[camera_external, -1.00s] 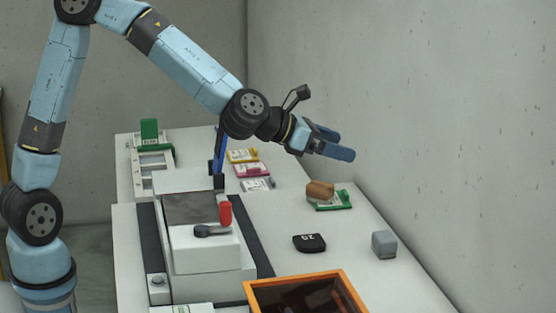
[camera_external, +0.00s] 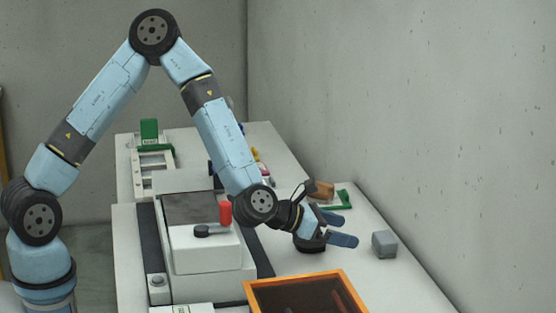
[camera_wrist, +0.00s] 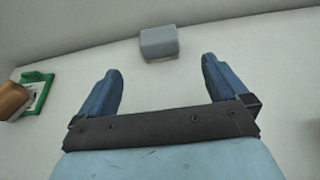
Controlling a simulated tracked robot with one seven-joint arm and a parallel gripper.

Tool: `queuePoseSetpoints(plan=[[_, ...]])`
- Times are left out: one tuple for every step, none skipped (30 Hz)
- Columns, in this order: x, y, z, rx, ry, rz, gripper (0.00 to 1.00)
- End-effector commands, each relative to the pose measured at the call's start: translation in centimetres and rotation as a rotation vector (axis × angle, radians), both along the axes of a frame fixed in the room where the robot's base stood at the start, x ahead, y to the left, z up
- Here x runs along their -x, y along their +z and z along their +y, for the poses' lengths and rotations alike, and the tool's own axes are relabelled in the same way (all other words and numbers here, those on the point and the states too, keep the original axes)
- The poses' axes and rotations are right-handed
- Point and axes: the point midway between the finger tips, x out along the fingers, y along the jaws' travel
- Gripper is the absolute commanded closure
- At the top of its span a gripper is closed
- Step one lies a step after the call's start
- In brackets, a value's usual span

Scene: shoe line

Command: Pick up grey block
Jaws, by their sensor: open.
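The grey block (camera_external: 384,244) sits on the white table near its right edge, by the wall. It also shows in the wrist view (camera_wrist: 159,43), at the top middle, beyond the fingertips and roughly centred between them. My gripper (camera_external: 348,229) is open and empty, with its blue fingers pointing right toward the block. The block is apart from the fingers, a short way ahead of them. The wrist view shows both fingers (camera_wrist: 160,64) spread wide with bare table between them.
A brown block (camera_external: 323,188) rests on a green-edged card (camera_external: 345,199) behind my gripper. An orange-rimmed bin (camera_external: 300,279) stands in front. A machine with a red handle (camera_external: 225,212) stands left. The wall is close on the right.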

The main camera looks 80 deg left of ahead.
Motion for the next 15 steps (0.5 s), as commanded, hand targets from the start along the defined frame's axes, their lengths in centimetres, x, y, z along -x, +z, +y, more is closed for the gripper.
queuePoseSetpoints(plan=[[-0.8,-0.5,0.0,0.002,0.001,0.001,0.0],[-1.4,-0.7,0.0,0.001,0.002,0.001,0.0],[-2.0,-0.9,-0.1,0.001,0.002,0.0,0.0],[-2.5,-1.1,-0.1,0.002,0.001,0.0,0.0],[-3.0,-1.3,-0.1,0.002,0.001,0.0,0.0],[-3.6,-1.6,-0.1,0.001,0.0,0.001,0.0],[-4.0,-1.7,-0.1,0.001,0.0,0.0,0.0],[-4.4,-1.9,-0.1,0.0,0.0,0.0,0.0],[-4.9,-2.1,-0.1,0.0,0.0,0.0,0.0],[-5.2,-2.2,-0.1,0.001,0.0,0.0,0.0],[-5.4,-2.3,-0.1,0.0,0.0,0.0,0.0],[-5.7,-2.4,-0.1,0.0,0.0,0.0,0.0],[-5.9,-2.4,-0.1,0.0,0.0,0.0,0.0],[-6.0,-2.5,-0.1,0.0,0.0,0.0,0.0],[-6.1,-2.6,-0.1,0.0,0.0,0.0,0.0]])
